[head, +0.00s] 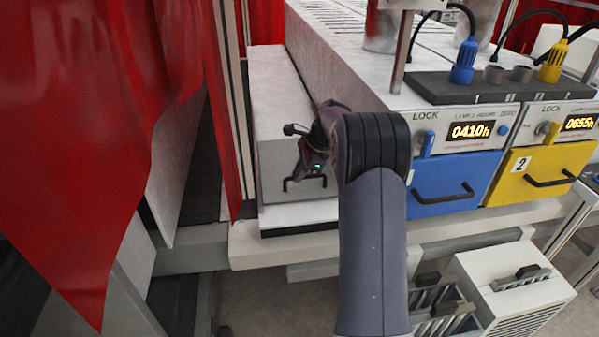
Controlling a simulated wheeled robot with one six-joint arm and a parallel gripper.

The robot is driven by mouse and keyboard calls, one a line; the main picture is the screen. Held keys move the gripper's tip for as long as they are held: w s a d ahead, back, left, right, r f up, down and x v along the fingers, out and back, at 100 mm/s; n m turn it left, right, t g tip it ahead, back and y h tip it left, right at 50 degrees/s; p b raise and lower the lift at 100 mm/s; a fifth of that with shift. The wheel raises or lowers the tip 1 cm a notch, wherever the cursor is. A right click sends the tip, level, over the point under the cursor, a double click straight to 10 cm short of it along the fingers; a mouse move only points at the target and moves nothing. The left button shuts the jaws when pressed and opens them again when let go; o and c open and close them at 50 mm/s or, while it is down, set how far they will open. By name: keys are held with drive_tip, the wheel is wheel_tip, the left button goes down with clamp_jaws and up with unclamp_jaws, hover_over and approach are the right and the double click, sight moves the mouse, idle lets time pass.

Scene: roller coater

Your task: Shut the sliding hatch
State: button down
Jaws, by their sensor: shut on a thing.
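A long grey-white box-shaped part (270,165) lies along the left side of the machine. I take it for the sliding hatch, but its travel and how far it stands open cannot be read from this view. A black bar handle (290,185) is on its front face. My gripper (309,172) is at this front face, over the right part of the handle, and is shut on the handle. My wrist and forearm hide the right edge of the front and the fingertips are hard to make out.
Right of my arm are a blue drawer (455,183) and a yellow drawer (542,172) under lit displays. A red curtain (100,120) hangs at the left. A pale ledge (285,245) runs below. A white unit (510,285) stands low at the right.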

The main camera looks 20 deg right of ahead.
idle(0.3)
drive_tip(key=shift+s+a, duration=0.15)
drive_tip(key=shift+s, duration=0.6)
drive_tip(key=c, duration=1.5)
unclamp_jaws()
drive_tip(key=shift+s, duration=0.1)
drive_tip(key=shift+o, duration=0.2)
drive_tip(key=b+v, duration=0.1)
drive_tip(key=v, duration=0.9)
drive_tip(key=shift+r+b, duration=0.35)
drive_tip(key=shift+f, duration=0.1)
